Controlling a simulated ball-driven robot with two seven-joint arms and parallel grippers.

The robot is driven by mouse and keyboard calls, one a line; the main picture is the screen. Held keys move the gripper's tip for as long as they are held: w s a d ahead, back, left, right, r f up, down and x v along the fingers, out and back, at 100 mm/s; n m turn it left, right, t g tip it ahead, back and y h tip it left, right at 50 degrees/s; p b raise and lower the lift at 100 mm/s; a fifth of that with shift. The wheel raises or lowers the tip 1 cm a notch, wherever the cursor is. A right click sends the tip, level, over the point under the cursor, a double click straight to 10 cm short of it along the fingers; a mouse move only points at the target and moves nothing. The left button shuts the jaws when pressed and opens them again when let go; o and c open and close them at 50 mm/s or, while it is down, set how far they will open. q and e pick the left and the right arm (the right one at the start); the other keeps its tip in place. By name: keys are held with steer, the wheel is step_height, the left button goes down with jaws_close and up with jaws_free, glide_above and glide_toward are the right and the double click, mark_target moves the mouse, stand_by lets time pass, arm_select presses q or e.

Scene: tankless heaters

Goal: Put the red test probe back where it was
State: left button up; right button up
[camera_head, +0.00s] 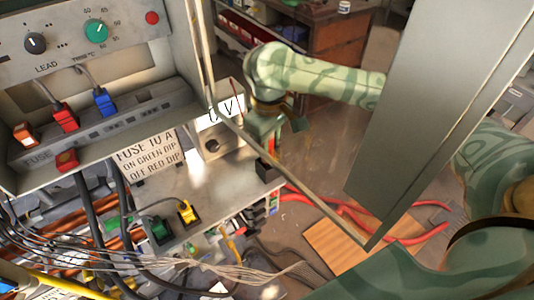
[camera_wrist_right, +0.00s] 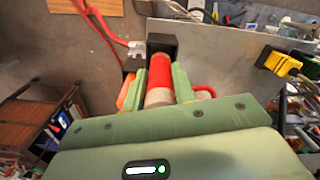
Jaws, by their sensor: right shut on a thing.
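The red test probe (camera_wrist_right: 160,72) is a thick red cylinder with a pale band at its near end, seen in the right wrist view. My right gripper (camera_wrist_right: 160,86) is shut on it, a green finger on each side. The probe's far end meets a black open box-like holder (camera_wrist_right: 163,42); I cannot tell how deep it sits inside. In the head view my right gripper (camera_head: 265,128) is above the black holder (camera_head: 268,169) at the right edge of the metal shelf, and the probe is mostly hidden there. My left gripper is not in view.
A meter marked V (camera_head: 212,140) stands left of my right gripper. A large grey door panel (camera_head: 440,90) hangs at the right. Yellow (camera_head: 188,212) and green (camera_head: 160,231) plugs sit on the shelf. Red cables (camera_head: 340,207) lie below right. Loose wires crowd the lower left.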

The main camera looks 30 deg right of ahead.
step_height(320, 180, down, 3)
steer(key=shift+a+b, duration=0.1)
steer(key=shift+b, duration=0.5)
steer(key=shift+r, duration=0.1)
steer(key=o, duration=0.8)
steer(key=shift+s, duration=0.1)
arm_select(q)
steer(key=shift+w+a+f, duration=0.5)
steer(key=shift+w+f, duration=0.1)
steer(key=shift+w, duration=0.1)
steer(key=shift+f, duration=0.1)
arm_select(e)
step_height(320, 180, up, 12)
steer(key=p, duration=0.5)
steer(key=shift+p, duration=0.3)
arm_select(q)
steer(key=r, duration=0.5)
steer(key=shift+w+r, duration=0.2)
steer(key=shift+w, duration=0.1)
